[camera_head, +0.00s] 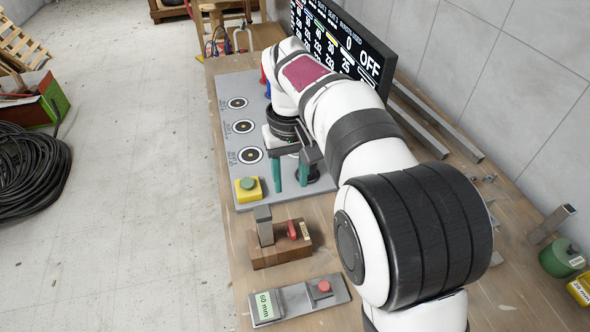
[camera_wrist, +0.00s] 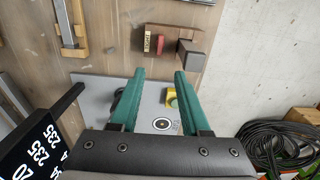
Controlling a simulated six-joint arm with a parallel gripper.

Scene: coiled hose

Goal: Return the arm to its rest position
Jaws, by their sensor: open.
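My gripper (camera_head: 291,176) hangs over the near end of a grey panel (camera_head: 226,92) on the bench, its two teal fingers apart with nothing between them. In the wrist view the gripper (camera_wrist: 160,78) is also open, its fingers pointing towards a wooden block (camera_wrist: 160,40) with a red tag and a metal post. My white arm reaches across the bench and hides part of the panel. The panel carries several ring targets (camera_head: 243,127) and a yellow box (camera_head: 248,189) with a green button just left of the fingers.
The wooden block (camera_head: 283,254) and a plate with a red button (camera_head: 322,291) lie nearer on the bench. A display (camera_head: 366,62) reading OFF stands along the wall side. A coiled black hose (camera_head: 32,168) lies on the floor at left. Metal bars (camera_head: 440,115) lie right of my arm.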

